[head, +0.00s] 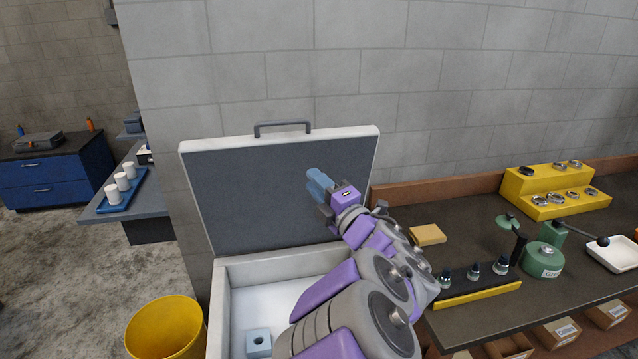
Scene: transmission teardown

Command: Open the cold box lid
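The cold box (221,305) is white and stands at the lower middle of the head view. Its lid (250,190) stands upright at the back, with the dark grey inner face toward me. A grey handle (282,125) sits on the lid's top edge. The white inside of the box shows, and a light blue block with a hole (258,343) lies in it. My gripper (317,183) is raised in front of the lid's right part. Its blue-grey fingers look close together, but the gap between them is unclear. Contact with the lid cannot be told. My arm hides the box's right side.
A yellow bin (166,328) stands on the floor left of the box. A dark workbench (480,215) on the right holds a yellow stepped rack (555,190) with rings, a tan block (428,235) and a green device (542,260). A block wall rises behind the lid.

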